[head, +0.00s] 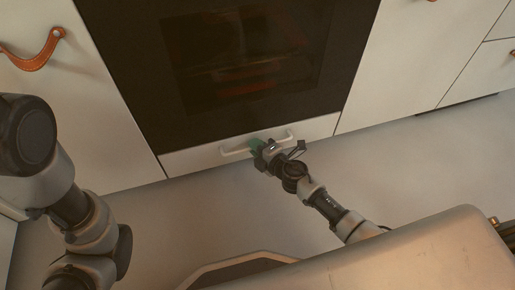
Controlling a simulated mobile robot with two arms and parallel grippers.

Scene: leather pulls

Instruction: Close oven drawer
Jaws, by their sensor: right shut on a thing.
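The oven drawer (195,162) is the low white front panel beneath the dark oven door. Its white bar handle (233,153) runs across the middle of the panel. The fingers hide that part of the handle. The drawer front looks about in line with the cabinet fronts on both sides; a small gap cannot be ruled out from this angle. My left arm shows at the left edge, but its gripper is not in view.
The dark oven door (240,60) is shut above the drawer. White cabinets with leather pulls (42,55) stand on both sides. The grey floor (190,215) before the drawer is clear apart from my own body and arms.

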